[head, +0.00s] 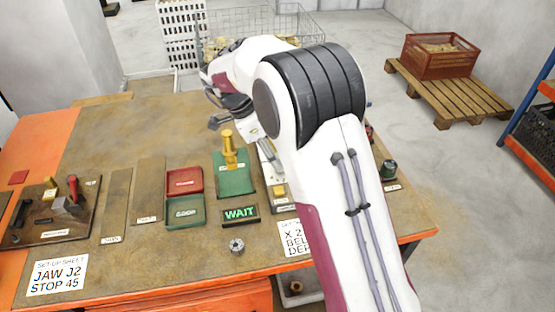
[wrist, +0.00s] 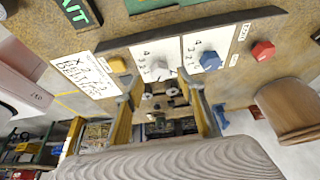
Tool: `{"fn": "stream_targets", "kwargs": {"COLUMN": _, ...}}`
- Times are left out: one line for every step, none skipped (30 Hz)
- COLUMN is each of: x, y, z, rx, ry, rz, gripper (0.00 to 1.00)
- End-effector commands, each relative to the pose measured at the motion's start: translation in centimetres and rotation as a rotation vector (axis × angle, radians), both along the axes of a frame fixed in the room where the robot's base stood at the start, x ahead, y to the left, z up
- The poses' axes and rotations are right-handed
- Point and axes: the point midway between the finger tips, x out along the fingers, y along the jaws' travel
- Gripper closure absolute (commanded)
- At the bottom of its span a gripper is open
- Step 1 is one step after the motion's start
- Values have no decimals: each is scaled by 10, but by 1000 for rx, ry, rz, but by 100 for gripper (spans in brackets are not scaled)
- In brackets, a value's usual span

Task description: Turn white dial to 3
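In the wrist view a dark panel carries two white scale plates with printed numbers. The white dial (wrist: 160,72) is a pale knob on the left plate; its pointer setting is too small to read. A blue dial (wrist: 210,60) sits on the right plate. My gripper (wrist: 165,92) is open, its two yellow-and-grey fingers spread on either side of the white dial in the picture. In the head view my arm hides both dials.
A red knob (wrist: 263,50) is at the panel's right end and a yellow button (wrist: 118,64) at its left. The lit WAIT sign (head: 240,214) stands beside the panel. Red (head: 184,181) and green (head: 185,212) trays lie to the left. A small grey part (head: 237,246) lies in front.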

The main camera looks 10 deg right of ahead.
Motion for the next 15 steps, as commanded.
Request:
{"fn": "stream_targets", "kwargs": {"x": -1, "y": -3, "z": -6, "rx": 0, "ry": 3, "rz": -1, "gripper": 61}}
{"fn": "stream_targets", "kwargs": {"x": -1, "y": -4, "z": -9, "rx": 0, "ry": 2, "rz": -2, "gripper": 61}}
{"fn": "stream_targets", "kwargs": {"x": 0, "y": -5, "z": -12, "rx": 0, "ry": 1, "rz": -2, "gripper": 61}}
{"fn": "stream_targets", "kwargs": {"x": 0, "y": -6, "z": -14, "rx": 0, "ry": 1, "rz": -1, "gripper": 61}}
{"fn": "stream_targets", "kwargs": {"x": 0, "y": -7, "z": -17, "rx": 0, "ry": 1, "rz": -1, "gripper": 61}}
{"fn": "stream_targets", "kwargs": {"x": 0, "y": -8, "z": -19, "rx": 0, "ry": 1, "rz": -1, "gripper": 61}}
{"fn": "stream_targets", "kwargs": {"x": -1, "y": -9, "z": -21, "rx": 0, "ry": 1, "rz": -1, "gripper": 61}}
{"fn": "stream_targets", "kwargs": {"x": 0, "y": -9, "z": -22, "rx": 0, "ry": 1, "rz": -1, "gripper": 61}}
{"fn": "stream_targets", "kwargs": {"x": 0, "y": -10, "z": -24, "rx": 1, "ry": 0, "rz": -1, "gripper": 61}}
{"fn": "stream_targets", "kwargs": {"x": 0, "y": -10, "z": -25, "rx": 1, "ry": 0, "rz": -1, "gripper": 61}}
{"fn": "stream_targets", "kwargs": {"x": 0, "y": -10, "z": -25, "rx": 1, "ry": 0, "rz": -1, "gripper": 61}}
{"fn": "stream_targets", "kwargs": {"x": 0, "y": -10, "z": -26, "rx": 1, "ry": -1, "rz": -1, "gripper": 61}}
{"fn": "stream_targets", "kwargs": {"x": 0, "y": -10, "z": -26, "rx": 1, "ry": -1, "rz": -1, "gripper": 61}}
{"fn": "stream_targets", "kwargs": {"x": 0, "y": -11, "z": -26, "rx": 1, "ry": -1, "rz": -1, "gripper": 61}}
{"fn": "stream_targets", "kwargs": {"x": 0, "y": -11, "z": -26, "rx": 1, "ry": -1, "rz": -1, "gripper": 61}}
